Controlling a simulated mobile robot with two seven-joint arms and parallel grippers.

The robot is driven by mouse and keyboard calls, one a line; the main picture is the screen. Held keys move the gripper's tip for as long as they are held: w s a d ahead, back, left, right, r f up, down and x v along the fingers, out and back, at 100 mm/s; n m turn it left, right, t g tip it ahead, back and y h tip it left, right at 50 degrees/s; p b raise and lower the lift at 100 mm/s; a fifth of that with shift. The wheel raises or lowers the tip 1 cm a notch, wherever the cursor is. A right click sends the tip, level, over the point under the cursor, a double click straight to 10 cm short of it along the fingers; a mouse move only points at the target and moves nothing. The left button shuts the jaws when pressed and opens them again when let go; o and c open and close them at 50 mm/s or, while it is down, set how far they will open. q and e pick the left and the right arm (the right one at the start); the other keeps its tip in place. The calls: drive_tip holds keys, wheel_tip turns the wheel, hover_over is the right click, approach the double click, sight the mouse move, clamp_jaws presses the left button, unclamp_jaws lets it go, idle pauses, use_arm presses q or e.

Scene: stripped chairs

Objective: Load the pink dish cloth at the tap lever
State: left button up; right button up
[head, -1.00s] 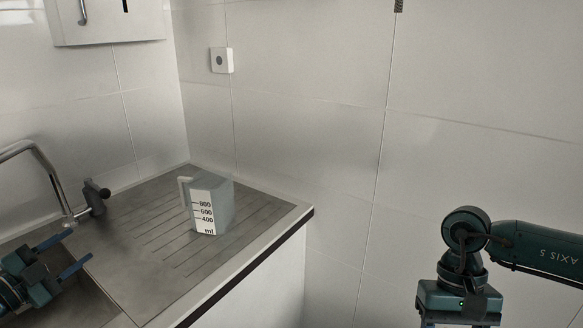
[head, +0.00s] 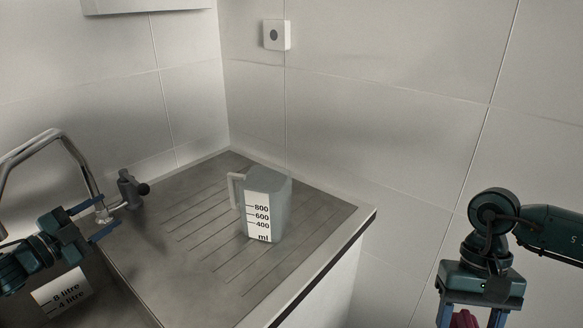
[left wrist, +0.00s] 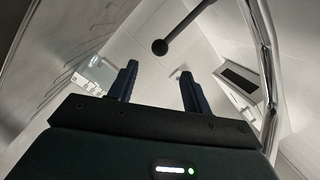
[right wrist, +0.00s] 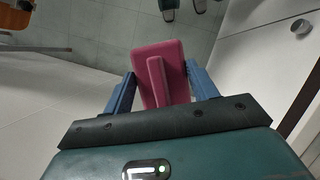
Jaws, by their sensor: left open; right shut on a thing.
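The pink dish cloth (right wrist: 170,60) is a folded pad between the fingers of my right gripper (right wrist: 160,88), which is shut on it. In the head view, a bit of the cloth (head: 464,319) shows at the bottom edge between the right fingers (head: 470,312). The tap lever (head: 131,189) is a dark, knob-ended handle beside the chrome spout (head: 62,134). My left gripper (head: 92,221) is open and empty, in front of the tap. In the left wrist view, a ball-ended rod that looks like the lever (left wrist: 160,46) shows beyond the open fingers (left wrist: 160,82).
A measuring jug (head: 267,206) stands on the ribbed drainer (head: 205,238). A container with litre marks (head: 62,293) shows in the sink at lower left. The counter's front edge (head: 330,268) lies between the drainer and my right arm. A wall switch (head: 277,35) is above.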

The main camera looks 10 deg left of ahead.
sight(138, 192)
use_arm(q)
drive_tip(key=x, duration=0.9)
drive_tip(key=shift+w+b, duration=0.15)
drive_tip(key=shift+b, duration=0.25)
drive_tip(key=shift+x, duration=1.1)
drive_tip(key=shift+d, duration=0.1)
clamp_jaws()
